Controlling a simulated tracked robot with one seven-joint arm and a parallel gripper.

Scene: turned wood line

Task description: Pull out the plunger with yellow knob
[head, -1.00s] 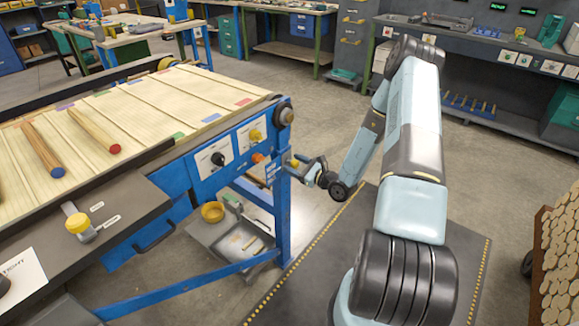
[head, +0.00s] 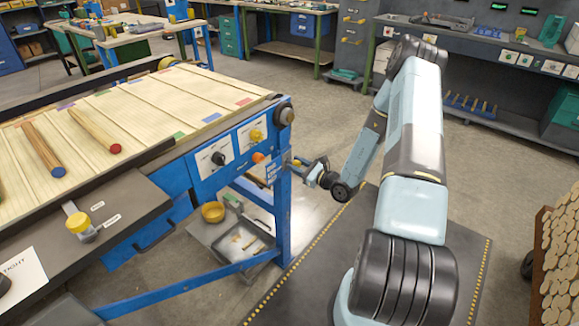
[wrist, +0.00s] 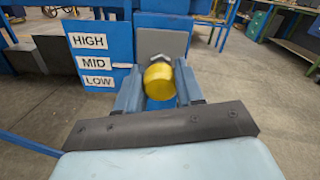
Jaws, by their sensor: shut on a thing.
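The plunger's yellow knob (wrist: 158,84) sits between the two fingers of my gripper (wrist: 158,72) in the wrist view. A metal hex collar shows just behind it, in front of a grey plate (wrist: 163,42) on the blue frame. My gripper is shut on the knob. In the head view my gripper (head: 306,165) is at the right side of the blue bench post. The knob is small there and mostly covered by the fingers, so how far the plunger stands out is hard to tell.
HIGH, MID and LOW labels (wrist: 96,62) are left of the plate. Black (head: 218,158), yellow (head: 256,135) and orange (head: 258,157) knobs are on the bench front. Another yellow knob (head: 77,222) is on the grey ledge. Open floor (head: 325,120) lies right of the bench.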

